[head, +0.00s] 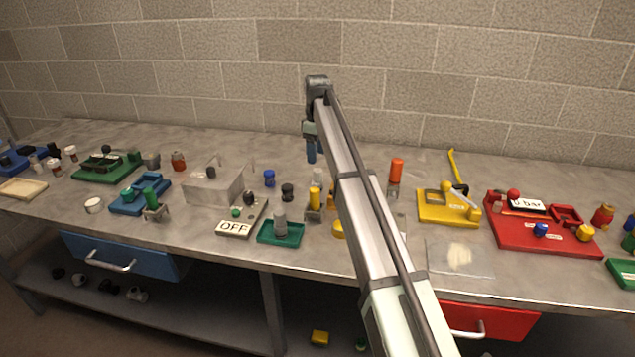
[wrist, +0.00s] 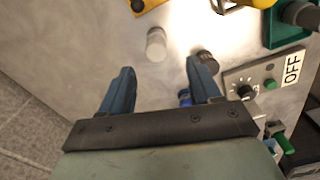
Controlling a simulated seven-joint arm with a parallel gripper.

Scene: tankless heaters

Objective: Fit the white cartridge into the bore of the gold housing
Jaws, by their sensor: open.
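The white cartridge (wrist: 156,44) appears to be the pale cylinder standing on the bench in the wrist view, ahead of my fingertips and between their lines. In the head view it shows as a small pale cylinder (head: 317,176) beside my arm. A gold block, likely the gold housing (wrist: 148,4), is cut off at the top edge of the wrist view, with a dark round spot on it; I cannot tell if that is the bore. In the head view my arm partly hides it (head: 331,196). My gripper (wrist: 160,75) is open and empty, its blue fingers (head: 311,151) above the bench.
A dark knob (wrist: 206,60) and a blue piece (wrist: 185,97) are close to one finger. A yellow cylinder (head: 314,198) stands in front of the cartridge. The OFF panel (head: 240,218) and a green tray (head: 281,233) lie to the left. Bare bench lies behind.

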